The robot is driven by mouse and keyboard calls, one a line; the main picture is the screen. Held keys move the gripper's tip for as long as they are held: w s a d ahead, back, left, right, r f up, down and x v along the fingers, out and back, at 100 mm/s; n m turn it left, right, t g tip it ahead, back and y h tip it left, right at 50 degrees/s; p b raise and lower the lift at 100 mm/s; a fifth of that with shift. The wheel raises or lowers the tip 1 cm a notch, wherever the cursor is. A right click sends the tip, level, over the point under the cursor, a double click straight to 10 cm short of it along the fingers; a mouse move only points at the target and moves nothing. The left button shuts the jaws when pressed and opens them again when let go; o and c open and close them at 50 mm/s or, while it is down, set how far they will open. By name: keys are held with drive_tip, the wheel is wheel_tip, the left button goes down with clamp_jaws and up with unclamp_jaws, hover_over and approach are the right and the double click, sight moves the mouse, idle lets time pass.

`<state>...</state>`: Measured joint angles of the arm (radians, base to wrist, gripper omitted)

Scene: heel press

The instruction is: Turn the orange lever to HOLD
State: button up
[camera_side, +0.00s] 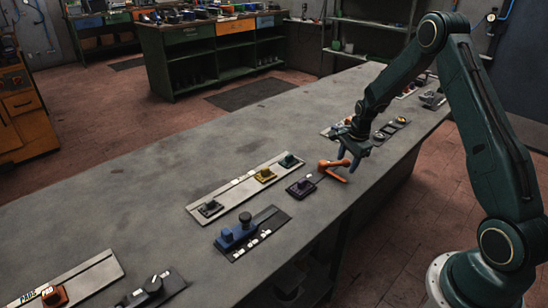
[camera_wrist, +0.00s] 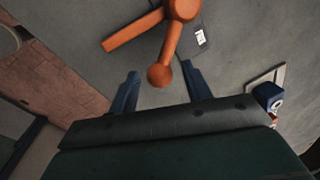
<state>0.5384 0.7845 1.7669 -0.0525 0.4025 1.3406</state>
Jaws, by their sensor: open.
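The orange lever (camera_side: 335,169) sits on the bench near its front edge, beside a dark plate with a purple block. In the wrist view the orange lever (camera_wrist: 172,45) has a round hub at the top, an arm ending in a ball knob, and a second bar pointing left. My gripper (camera_side: 347,158) is open at the lever. In the wrist view the blue fingers of my gripper (camera_wrist: 160,76) stand on either side of the knob, apart from it. A small white label (camera_wrist: 199,36) shows right of the lever; its text is too small to read.
A pale rail with coloured sliders (camera_side: 245,190) lies left of the lever. A blue-knobbed slider (camera_side: 238,232) lies nearer the camera. More panels (camera_side: 391,128) lie right of my gripper. The bench behind the lever is clear.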

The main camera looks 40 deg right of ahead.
drive_tip(key=shift+c, duration=0.4)
clamp_jaws()
